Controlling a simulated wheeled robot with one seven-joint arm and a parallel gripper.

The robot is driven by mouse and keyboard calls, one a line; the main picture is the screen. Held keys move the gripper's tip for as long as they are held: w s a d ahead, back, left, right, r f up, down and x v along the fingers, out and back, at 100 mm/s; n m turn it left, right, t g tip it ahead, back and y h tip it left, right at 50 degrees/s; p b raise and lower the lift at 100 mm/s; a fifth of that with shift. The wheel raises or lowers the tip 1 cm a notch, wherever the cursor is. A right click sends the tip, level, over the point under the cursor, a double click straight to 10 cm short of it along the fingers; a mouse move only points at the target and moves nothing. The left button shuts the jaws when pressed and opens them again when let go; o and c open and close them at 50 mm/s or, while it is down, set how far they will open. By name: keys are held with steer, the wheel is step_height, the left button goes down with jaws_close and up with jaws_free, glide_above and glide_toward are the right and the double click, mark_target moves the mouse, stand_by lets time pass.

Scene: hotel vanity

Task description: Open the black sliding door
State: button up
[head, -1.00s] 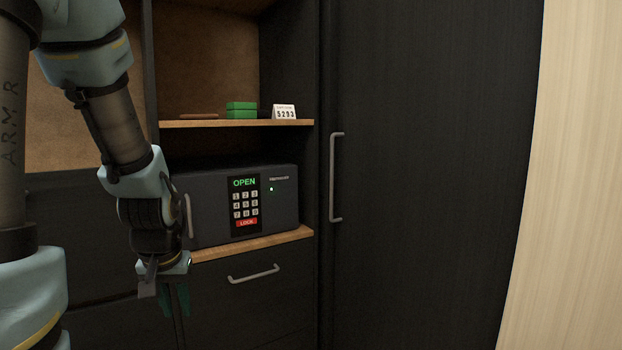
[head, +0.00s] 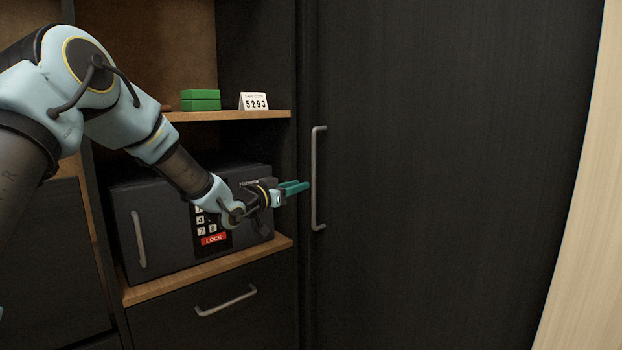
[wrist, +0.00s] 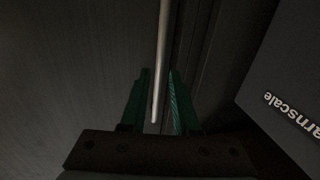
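The black sliding door (head: 440,170) fills the middle and right of the head view, with a grey vertical bar handle (head: 314,150) near its left edge. My gripper (head: 305,186) points right, with its green fingertips close to the middle of the handle. In the wrist view my gripper (wrist: 159,88) is open, its two green fingers apart. I cannot see either finger pressing on the handle. The door appears closed.
A dark safe (head: 165,225) stands on the wooden shelf (head: 205,270) behind my wrist. A drawer handle (head: 226,300) sits below. A pale wood panel (head: 590,200) is at the far right.

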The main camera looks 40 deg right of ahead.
steer(key=w+d+p, duration=0.1)
steer(key=d+p, duration=0.1)
steer(key=d, duration=0.6)
jaws_close()
stand_by(1.3)
